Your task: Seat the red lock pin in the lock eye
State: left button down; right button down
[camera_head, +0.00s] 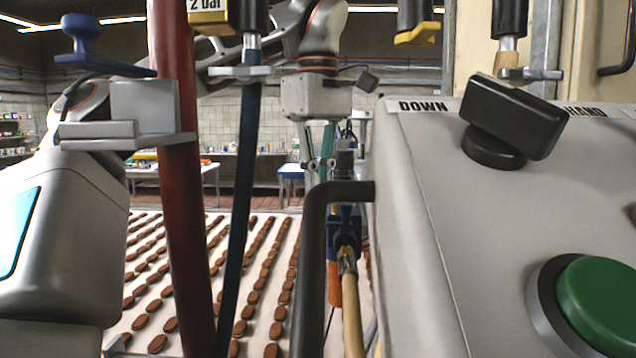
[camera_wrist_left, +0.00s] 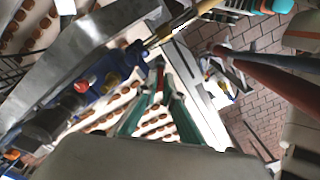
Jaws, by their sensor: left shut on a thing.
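My left gripper (camera_head: 318,163) hangs in the middle of the head view, fingers down, beside the hose fittings. In the left wrist view its green fingers (camera_wrist_left: 158,88) close on a small, partly hidden thing with a trace of red, which looks like the red lock pin (camera_wrist_left: 158,97). A blue fitting (camera_head: 345,226) with a brass hose end sits just below the gripper in the head view. It also shows in the left wrist view (camera_wrist_left: 112,75), close to the fingertips. I cannot make out the lock eye. My right gripper is not in view.
A grey control panel (camera_head: 425,240) with a black knob (camera_head: 512,115) and green button (camera_head: 600,300) fills the right. A black handle (camera_head: 312,260), a red hose (camera_head: 180,220) and a dark blue hose (camera_head: 240,200) stand in front. Rows of brown biscuits lie on a white belt (camera_head: 200,285).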

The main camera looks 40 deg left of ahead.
pick_arm(q)
jog(key=shift+f+b, duration=0.45)
jog(key=shift+f, duration=1.85)
dwell(0.7)
jog(key=shift+r, duration=0.1)
jog(key=shift+r+p, duration=0.6)
jog(key=shift+r, duration=1.3)
jog(key=shift+f+b, duration=0.35)
jog(key=shift+f, duration=1.65)
dwell(0.6)
jog(key=c, duration=2.1)
grip_release()
jog(key=shift+s, duration=0.1)
